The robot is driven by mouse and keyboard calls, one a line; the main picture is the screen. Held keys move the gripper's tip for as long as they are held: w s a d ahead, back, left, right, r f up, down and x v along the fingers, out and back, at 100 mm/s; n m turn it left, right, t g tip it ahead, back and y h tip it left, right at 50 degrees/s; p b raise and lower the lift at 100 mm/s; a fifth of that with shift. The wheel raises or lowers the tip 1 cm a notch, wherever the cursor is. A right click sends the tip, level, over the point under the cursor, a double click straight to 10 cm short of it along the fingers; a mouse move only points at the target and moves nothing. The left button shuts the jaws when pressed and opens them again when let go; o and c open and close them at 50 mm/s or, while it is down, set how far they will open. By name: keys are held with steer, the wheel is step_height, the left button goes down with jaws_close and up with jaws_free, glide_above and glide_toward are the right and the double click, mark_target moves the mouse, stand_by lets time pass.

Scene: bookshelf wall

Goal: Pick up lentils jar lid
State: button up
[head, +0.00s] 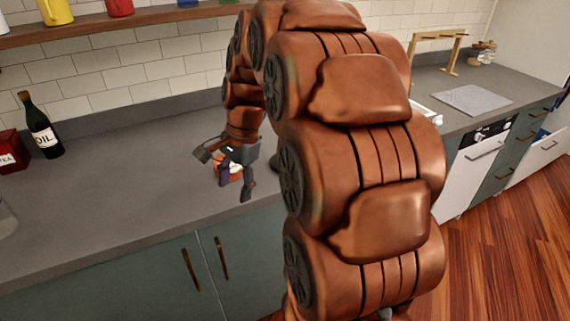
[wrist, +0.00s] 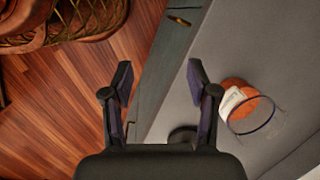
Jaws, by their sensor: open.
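A glass jar (wrist: 243,103) with orange contents and a white label stands on the counter, to the right of my gripper's fingers in the wrist view. Its rim looks open. In the head view its orange contents (head: 236,171) show between my fingers, partly hidden by them. A dark round, flat thing that looks like a lid (wrist: 182,133) lies on the counter near the front edge, partly hidden behind the right finger. My gripper (wrist: 160,73) is open and empty, pointing down above the counter's front edge. It also shows in the head view (head: 226,172).
A dark oil bottle (head: 42,128) and a red tea tin (head: 12,150) stand at the left. A wooden shelf (head: 140,22) runs along the wall above. Cabinet handles (head: 190,269) stick out at the front. The counter between bottle and gripper is clear.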

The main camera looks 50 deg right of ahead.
steer(key=w+d+f+m+t+b, duration=0.1)
steer(key=w+d+m+t, duration=0.15)
steer(key=d+m, duration=0.75)
steer(key=w+d+f+m+t, duration=0.1)
steer(key=w+d+m, duration=0.25)
steer(key=d, duration=1.25)
steer(key=shift+g, duration=0.25)
steer(key=shift+p+x, duration=0.9)
steer(key=shift+x, duration=2.6)
jaws_close()
